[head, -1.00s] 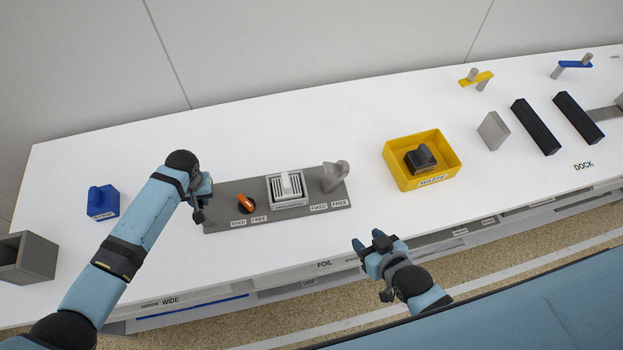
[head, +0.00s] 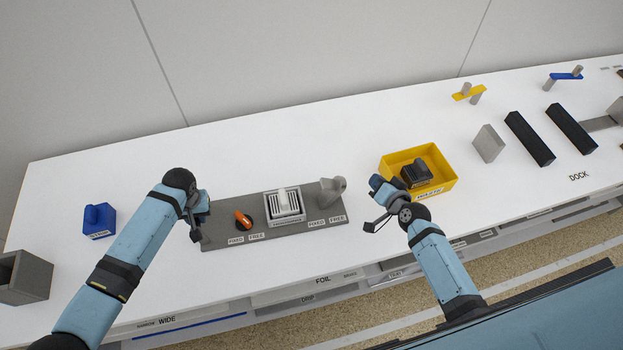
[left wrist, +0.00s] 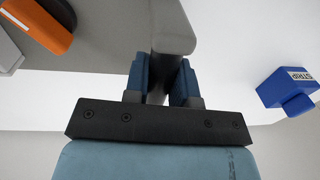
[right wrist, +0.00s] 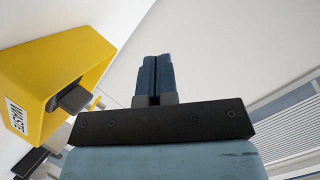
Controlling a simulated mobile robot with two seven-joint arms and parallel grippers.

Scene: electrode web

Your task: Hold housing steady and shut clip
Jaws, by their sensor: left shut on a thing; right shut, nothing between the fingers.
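The grey housing plate (head: 216,234) lies on the white table. A white slotted block (head: 285,206) sits on it, with the orange clip lever (head: 243,220) to its left and a grey post (head: 331,190) at its right end. My left gripper (head: 201,210) is at the plate's left end, shut on a grey rounded post, which shows between its fingers in the left wrist view (left wrist: 173,38). The orange lever also shows there at upper left (left wrist: 42,25). My right gripper (head: 376,192) is shut and empty, right of the plate; its fingers touch in the right wrist view (right wrist: 156,78).
A yellow waste bin (head: 440,189) holding a dark part (head: 418,172) stands close beside my right gripper. A blue block (head: 98,221) and a grey open box (head: 25,278) are at left. Black bars (head: 528,138) stand at right. The table behind the plate is clear.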

